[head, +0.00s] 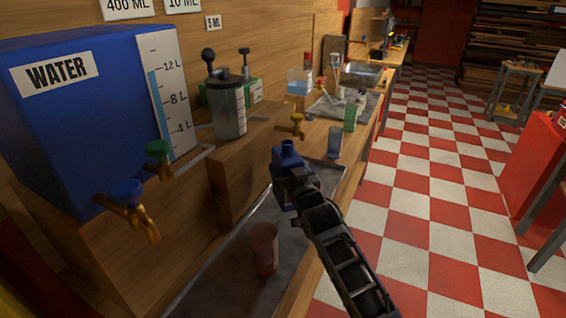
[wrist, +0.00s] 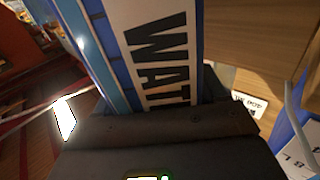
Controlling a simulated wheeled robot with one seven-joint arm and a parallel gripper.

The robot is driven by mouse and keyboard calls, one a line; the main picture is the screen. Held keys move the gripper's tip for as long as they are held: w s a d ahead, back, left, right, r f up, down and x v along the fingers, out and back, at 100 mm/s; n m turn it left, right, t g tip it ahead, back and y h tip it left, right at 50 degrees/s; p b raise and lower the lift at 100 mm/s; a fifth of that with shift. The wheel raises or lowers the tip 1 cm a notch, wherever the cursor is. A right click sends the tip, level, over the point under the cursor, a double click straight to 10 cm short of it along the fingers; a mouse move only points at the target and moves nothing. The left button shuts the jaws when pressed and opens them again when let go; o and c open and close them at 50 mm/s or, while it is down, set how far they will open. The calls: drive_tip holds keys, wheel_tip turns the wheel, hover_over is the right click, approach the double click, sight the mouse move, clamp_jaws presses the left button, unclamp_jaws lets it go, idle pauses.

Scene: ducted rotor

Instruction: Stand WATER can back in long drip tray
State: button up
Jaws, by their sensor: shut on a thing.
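The blue WATER can (head: 287,160) is in my gripper (head: 300,187), its neck pointing up in the head view. In the wrist view the can's white label with part of the word WATER (wrist: 155,45) fills the middle, close to the jaws. The long drip tray (head: 222,262) is a grey metal tray along the bench, below the taps. The can shows over the far part of the tray. My gripper hides its lower part, so I cannot tell whether its base touches the tray.
A reddish cup (head: 264,248) stands in the near part of the tray. A clear bluish cup (head: 334,142) and a green cup (head: 350,117) stand farther along. The big blue WATER tank (head: 80,120) with brass taps (head: 140,215) is at the left. Checkered floor lies right.

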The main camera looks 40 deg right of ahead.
drive_tip(key=shift+f+b, duration=2.6)
drive_tip(key=shift+f, duration=0.6)
drive_tip(key=shift+f+b, duration=0.6)
drive_tip(key=shift+f, duration=0.05)
drive_tip(key=o, duration=1.8)
drive_tip(key=shift+f, duration=0.15)
